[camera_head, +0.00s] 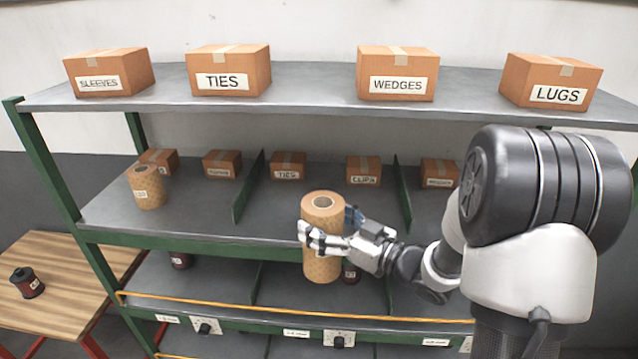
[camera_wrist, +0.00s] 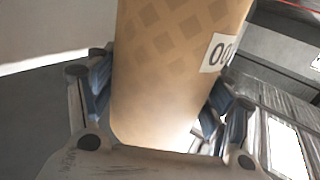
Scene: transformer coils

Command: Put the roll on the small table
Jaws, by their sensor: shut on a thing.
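A tan patterned roll (camera_head: 321,268) with a hollow core is upright in my gripper (camera_head: 325,237), in front of the shelf rack. In the wrist view the roll (camera_wrist: 175,70) fills the middle between the blue-padded fingers of my gripper (camera_wrist: 160,110), with a white label partly seen on its right side. My gripper is shut on it. The small table (camera_head: 50,315), with a wooden top and red legs, stands at the lower left. A dark red and black spool (camera_head: 27,282) sits on it. The label's full text is cut off.
A second tan roll (camera_head: 147,187) stands on the middle shelf (camera_head: 120,222) at the left, near several small boxes. Green dividers split that shelf. Labelled boxes line the top shelf (camera_head: 320,95). A yellow rail (camera_head: 250,306) crosses the lower shelf. The table's right part is clear.

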